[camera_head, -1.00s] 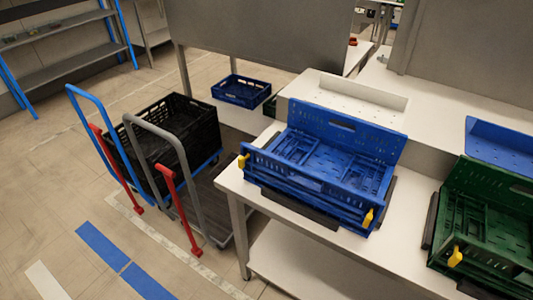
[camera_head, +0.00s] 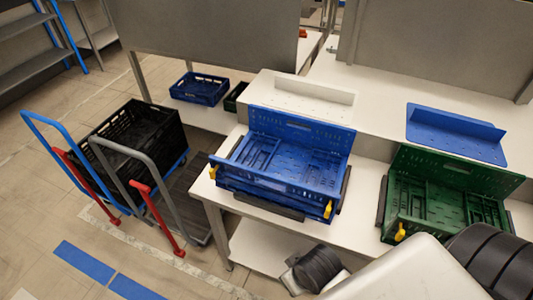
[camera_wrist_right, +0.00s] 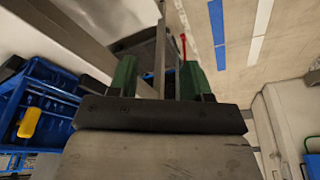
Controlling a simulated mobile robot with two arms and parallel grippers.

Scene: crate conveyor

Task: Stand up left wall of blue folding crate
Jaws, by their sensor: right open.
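The blue folding crate (camera_head: 270,190) sits on the white table in the head view. Its far long wall (camera_head: 300,135) stands up, and its side panels appear folded flat inside. Yellow latches show at its front left (camera_head: 215,160) and front right (camera_head: 327,210) corners. Part of the crate (camera_wrist_right: 62,88) with a yellow latch (camera_wrist_right: 30,122) shows at the left of the right wrist view. My right gripper (camera_wrist_right: 158,72) has two green fingers spread apart with nothing between them, beside the crate and apart from it. My left gripper is not in view.
A green crate (camera_head: 450,175) stands to the right of the blue crate on the table (camera_head: 265,250). A blue angled panel (camera_head: 455,135) and a white one (camera_head: 300,97) lie behind. Trolleys with a black crate (camera_head: 135,130) stand at the left. Floor in front is clear.

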